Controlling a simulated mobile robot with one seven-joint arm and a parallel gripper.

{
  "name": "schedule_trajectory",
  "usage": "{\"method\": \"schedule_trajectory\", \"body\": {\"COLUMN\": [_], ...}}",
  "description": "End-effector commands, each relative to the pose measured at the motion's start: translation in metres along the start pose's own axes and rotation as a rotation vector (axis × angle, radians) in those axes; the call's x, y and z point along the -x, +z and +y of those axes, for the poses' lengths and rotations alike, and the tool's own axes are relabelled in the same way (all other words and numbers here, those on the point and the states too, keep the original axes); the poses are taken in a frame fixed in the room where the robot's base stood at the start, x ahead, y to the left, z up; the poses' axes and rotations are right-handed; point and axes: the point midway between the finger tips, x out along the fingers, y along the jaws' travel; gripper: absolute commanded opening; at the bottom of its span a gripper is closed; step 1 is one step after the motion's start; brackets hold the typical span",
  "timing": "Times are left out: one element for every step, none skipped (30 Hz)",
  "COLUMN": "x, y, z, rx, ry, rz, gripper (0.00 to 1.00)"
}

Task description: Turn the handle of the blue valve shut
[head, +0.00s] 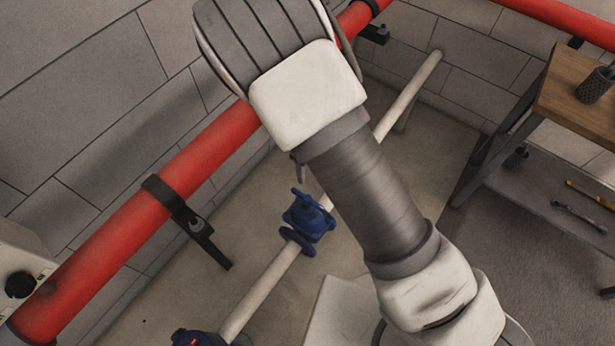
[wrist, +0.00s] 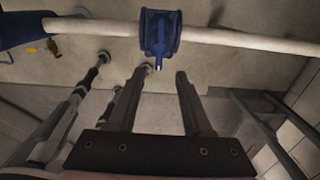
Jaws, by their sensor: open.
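The blue valve (head: 308,218) sits on a white pipe (head: 268,287) low near the wall, left of my arm in the head view. In the wrist view the blue valve (wrist: 160,30) is at the top centre on the horizontal white pipe (wrist: 235,37). Its narrow blue handle (wrist: 159,52) points down the picture towards my gripper. My gripper (wrist: 161,74) is open and empty, its two fingers apart, with the handle's end seen between the tips. I cannot tell how near in depth they are. In the head view I cannot make out the gripper.
A thick red pipe (head: 150,218) runs along the block wall, held by a black bracket (head: 180,208). Another blue fitting (head: 197,338) is at the bottom edge. A wooden-topped bench (head: 565,95) with tools on its lower shelf stands at right. Bare floor lies around the valve.

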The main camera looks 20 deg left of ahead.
Motion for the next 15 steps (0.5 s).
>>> {"method": "schedule_trajectory", "body": {"x": [0.009,0.012,0.016,0.018,0.019,0.021,0.022,0.022,0.022,0.022,0.022,0.022,0.022,0.022,0.022], "y": [0.0,0.0,0.0,0.0,0.0,0.0,0.0,-0.001,-0.001,-0.001,-0.001,-0.001,-0.001,-0.001,-0.001], "z": [0.0,-0.001,0.0,0.0,0.0,0.0,0.0,0.0,0.0,0.0,0.0,0.0,0.0,0.0,0.0], "rx": [0.001,0.001,0.0,0.0,0.0,0.0,0.0,0.0,0.0,0.0,0.0,0.0,0.0,0.0,0.0], "ry": [-0.001,-0.002,-0.001,-0.001,0.0,0.0,0.0,0.0,0.0,0.0,0.0,0.0,0.0,0.0,0.0], "rz": [-0.001,-0.001,-0.001,-0.001,0.0,0.001,0.001,0.001,0.002,0.002,0.002,0.002,0.001,0.001,0.001], "gripper": [0.5,0.5,0.5,0.5,0.5,0.5,0.5,0.5,0.5,0.5,0.5,0.5,0.5,0.5,0.5]}}
